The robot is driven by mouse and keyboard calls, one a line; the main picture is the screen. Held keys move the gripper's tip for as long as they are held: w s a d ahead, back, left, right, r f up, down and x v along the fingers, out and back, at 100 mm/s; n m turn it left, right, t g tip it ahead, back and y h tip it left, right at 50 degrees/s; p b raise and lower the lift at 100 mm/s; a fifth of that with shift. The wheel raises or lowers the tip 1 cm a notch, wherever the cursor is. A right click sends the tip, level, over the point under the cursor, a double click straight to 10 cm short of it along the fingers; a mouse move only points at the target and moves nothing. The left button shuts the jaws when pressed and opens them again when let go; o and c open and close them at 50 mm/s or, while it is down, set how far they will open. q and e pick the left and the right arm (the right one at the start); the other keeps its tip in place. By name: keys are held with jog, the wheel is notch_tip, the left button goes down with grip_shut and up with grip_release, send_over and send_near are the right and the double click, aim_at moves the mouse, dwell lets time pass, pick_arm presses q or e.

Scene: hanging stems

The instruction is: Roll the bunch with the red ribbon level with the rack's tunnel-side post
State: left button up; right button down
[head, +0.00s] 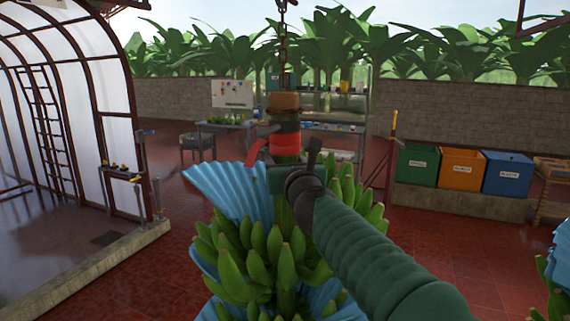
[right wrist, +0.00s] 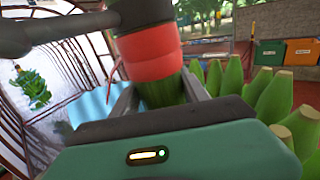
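The bunch with the red ribbon (head: 262,250) hangs from a chain (head: 283,30) in the middle of the head view, its green bananas partly wrapped in blue sheet. The red ribbon (head: 285,143) is around its stem, below a dark band; it also shows in the right wrist view (right wrist: 150,55). My right gripper (right wrist: 160,95) has one finger on each side of the green stem just below the ribbon, seemingly closed against it. The rack (head: 335,127) stands behind the bunch; its tunnel-side post is largely hidden behind the stem. My left gripper is out of view.
The arched tunnel (head: 70,100) with a low kerb (head: 90,265) is on the left. Green, orange (head: 461,168) and blue bins stand at the right. Another blue-wrapped bunch (head: 560,270) shows at the right edge. Red floor is open between tunnel and bunch.

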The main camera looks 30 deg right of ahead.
jog(key=c, duration=0.8)
grip_release()
jog(key=shift+s+d+r, duration=0.1)
jog(key=shift+d+r, duration=0.05)
jog(key=shift+d, duration=0.1)
jog(key=shift+o, duration=1)
jog(key=shift+d, duration=0.1)
jog(key=shift+s+d, duration=0.15)
jog(key=shift+a, duration=0.2)
jog(key=shift+f, duration=0.25)
